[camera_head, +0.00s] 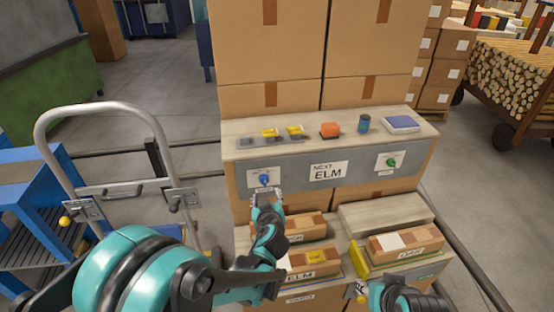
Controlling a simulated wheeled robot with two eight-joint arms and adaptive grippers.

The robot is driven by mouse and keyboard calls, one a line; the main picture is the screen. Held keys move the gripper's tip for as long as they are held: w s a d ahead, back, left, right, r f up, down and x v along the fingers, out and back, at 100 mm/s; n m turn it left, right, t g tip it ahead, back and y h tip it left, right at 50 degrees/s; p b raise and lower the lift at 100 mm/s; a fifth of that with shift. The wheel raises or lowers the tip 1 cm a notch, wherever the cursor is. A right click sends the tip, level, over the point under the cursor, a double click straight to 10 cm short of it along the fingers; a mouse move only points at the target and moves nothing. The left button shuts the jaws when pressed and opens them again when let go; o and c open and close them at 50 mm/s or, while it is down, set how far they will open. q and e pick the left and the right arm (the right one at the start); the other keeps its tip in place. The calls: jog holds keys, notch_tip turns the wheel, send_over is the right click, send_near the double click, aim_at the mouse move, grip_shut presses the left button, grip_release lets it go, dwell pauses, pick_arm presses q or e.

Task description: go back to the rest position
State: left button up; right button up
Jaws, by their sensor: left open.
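My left gripper (266,196) is open in front of the panel, just below the blue knob (264,180). Whether its fingers touch the knob is not clear. My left arm comes in from the left over the lower shelf. My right gripper (361,290) is low at the right, near a yellow upright piece (359,259) beside the OAK box; its jaws are too small and partly hidden to judge. The grey panel also carries a sign reading NEXT ELM (328,171) and a green knob (391,162).
Below are an ELM box (308,271) and an OAK box (407,243). A metal-framed cart (95,108) stands left.

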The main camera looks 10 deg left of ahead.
pick_arm(q)
jog(key=s+a+r+m+g, duration=0.3)
jog(key=s+a, duration=0.4)
jog(key=s, duration=0.6)
jog(key=s+f+m+g+h, duration=0.1)
jog(key=s+m+g+h, duration=0.1)
jog(key=s, duration=1.1)
jog(key=shift+s+d+g+h, duration=0.3)
jog(key=shift+d+g+h, duration=0.15)
jog(key=shift+g+h, duration=0.05)
jog(key=shift+f, duration=0.1)
